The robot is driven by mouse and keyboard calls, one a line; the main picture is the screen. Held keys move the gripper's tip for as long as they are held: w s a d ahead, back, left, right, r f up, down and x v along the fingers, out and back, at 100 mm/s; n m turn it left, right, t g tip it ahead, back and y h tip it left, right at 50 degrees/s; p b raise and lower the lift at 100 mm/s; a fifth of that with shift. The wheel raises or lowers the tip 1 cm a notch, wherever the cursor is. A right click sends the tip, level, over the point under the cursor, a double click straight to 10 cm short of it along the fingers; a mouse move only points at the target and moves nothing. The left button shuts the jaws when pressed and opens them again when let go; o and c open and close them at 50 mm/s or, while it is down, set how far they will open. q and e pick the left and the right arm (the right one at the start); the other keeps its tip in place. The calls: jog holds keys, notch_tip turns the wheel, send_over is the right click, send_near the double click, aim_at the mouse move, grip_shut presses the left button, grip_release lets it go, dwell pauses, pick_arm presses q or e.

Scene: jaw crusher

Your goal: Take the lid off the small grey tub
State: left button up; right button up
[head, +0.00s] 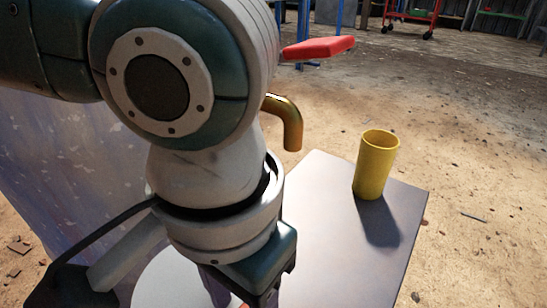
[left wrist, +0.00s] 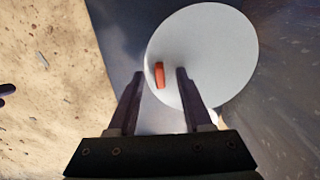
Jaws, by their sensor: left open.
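In the left wrist view a pale round lid (left wrist: 225,50) with a small orange-red handle (left wrist: 159,75) fills the upper middle. The lid (head: 160,285) also shows at the bottom of the head view, partly covered by my arm. The tub's body cannot be made out beneath it. My left gripper (left wrist: 160,73) is open, and its two dark fingers appear on either side of the handle. I cannot tell whether they are down at its height or touching it. My right gripper is not in view.
A yellow cup (head: 376,168) stands upright at the back right of the grey table (head: 335,240). A bent brass-coloured pipe (head: 287,122) shows behind my arm. A red flat piece (head: 318,48) is farther back. The table's right part is otherwise clear; sandy ground lies beyond.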

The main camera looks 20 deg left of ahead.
pick_arm(q)
jog(key=shift+c, duration=0.3)
grip_shut()
jog(key=shift+r, duration=0.1)
